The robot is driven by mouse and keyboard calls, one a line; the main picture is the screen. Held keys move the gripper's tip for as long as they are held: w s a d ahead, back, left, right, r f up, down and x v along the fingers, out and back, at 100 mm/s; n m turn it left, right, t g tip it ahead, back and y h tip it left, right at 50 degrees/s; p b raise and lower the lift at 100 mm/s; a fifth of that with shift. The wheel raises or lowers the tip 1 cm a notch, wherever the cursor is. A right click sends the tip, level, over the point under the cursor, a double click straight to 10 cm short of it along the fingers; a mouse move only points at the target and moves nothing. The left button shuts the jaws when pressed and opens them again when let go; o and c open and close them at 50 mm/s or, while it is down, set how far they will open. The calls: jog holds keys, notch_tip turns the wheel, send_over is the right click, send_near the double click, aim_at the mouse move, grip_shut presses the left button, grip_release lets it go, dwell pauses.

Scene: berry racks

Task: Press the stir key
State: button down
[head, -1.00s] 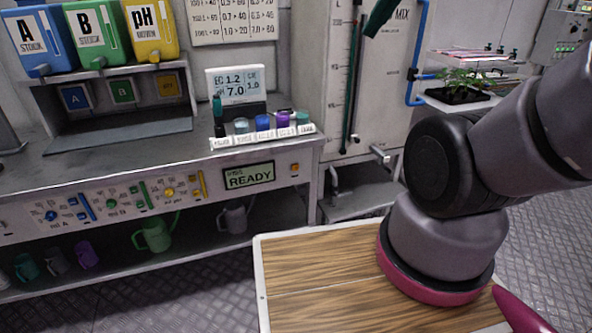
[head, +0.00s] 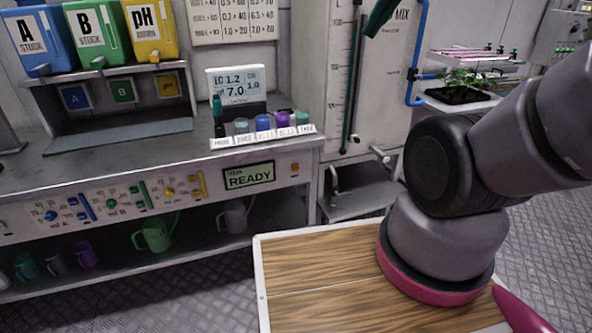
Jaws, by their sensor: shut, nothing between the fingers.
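No key with a readable stir label shows in the head view. A small orange button (head: 295,167) sits on the bench front, just right of a display reading READY (head: 248,176). The dosing panel (head: 110,203) further left on the bench front carries blue, green and yellow knobs and small keys, whose lettering is too small to read. A tall tank marked MIX (head: 385,70) stands right of the bench. My arm fills the right side of the view. My gripper is out of view.
The bench top (head: 125,155) holds a meter (head: 236,85) and a row of small labelled bottles (head: 262,122). A/B/pH containers (head: 97,32) stand on a shelf at left. Watering jugs, one green (head: 154,234), sit below. A seedling tray (head: 458,94) stands at right.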

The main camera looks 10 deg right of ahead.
jog(key=w+f+h, duration=0.1)
jog(key=w+f, duration=0.5)
jog(key=w, duration=0.6)
jog(key=w+f, duration=0.7)
jog(key=w, duration=0.6)
jog(key=w+a+f+m+t, duration=0.1)
jog(key=w+f, duration=0.3)
jog(key=f, duration=0.4)
jog(key=w+f, duration=0.5)
jog(key=f, duration=0.3)
jog(key=m, duration=0.2)
send_near(295, 167)
jog(key=s+d+f, duration=0.1)
jog(key=s+f, duration=0.5)
jog(key=f, duration=0.1)
jog(key=shift+d+t+h, duration=0.3)
jog(key=shift+t, duration=0.1)
jog(key=shift+w+a, duration=0.25)
jog(key=shift+w, duration=1.15)
jog(key=shift+w+a, duration=0.2)
jog(key=shift+w, duration=1.2)
jog(key=shift+w+a, duration=0.25)
jog(key=shift+w, duration=1.2)
